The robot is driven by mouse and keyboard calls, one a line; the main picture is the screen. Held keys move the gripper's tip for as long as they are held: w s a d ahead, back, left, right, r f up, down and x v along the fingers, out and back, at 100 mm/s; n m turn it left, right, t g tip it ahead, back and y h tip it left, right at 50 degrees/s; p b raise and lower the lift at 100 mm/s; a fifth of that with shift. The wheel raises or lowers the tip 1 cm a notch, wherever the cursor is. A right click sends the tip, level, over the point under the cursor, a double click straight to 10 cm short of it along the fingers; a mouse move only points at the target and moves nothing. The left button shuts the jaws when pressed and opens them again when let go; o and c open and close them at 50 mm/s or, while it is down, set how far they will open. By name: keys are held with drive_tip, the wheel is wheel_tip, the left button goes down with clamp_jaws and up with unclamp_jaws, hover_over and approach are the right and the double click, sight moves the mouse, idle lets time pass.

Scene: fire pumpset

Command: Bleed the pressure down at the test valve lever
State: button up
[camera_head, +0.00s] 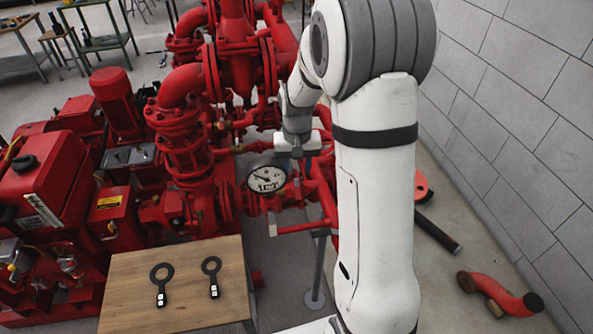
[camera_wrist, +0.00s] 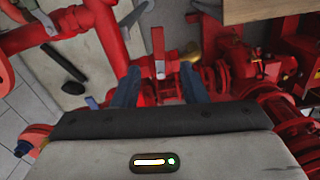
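My gripper (camera_wrist: 160,72) is open, with one dark blue-grey finger on each side of the lever's line. I cannot tell whether either finger touches it. In the head view my gripper (camera_head: 297,164) points down over the red pipes, right of the round pressure gauge (camera_head: 267,178). The gauge has a white face; its reading is too small to tell. The lever is not clear there.
A wooden table (camera_head: 130,310) holds two black ring-ended tools (camera_head: 161,280). Red pumps and pipes crowd the left and centre. A grey block wall (camera_head: 540,130) bounds the right. A loose red pipe elbow (camera_head: 505,295) lies on the floor. A brass fitting (camera_wrist: 191,51) sits near the lever.

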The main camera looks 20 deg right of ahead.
sight(297, 189)
drive_tip(key=shift+c, duration=0.2)
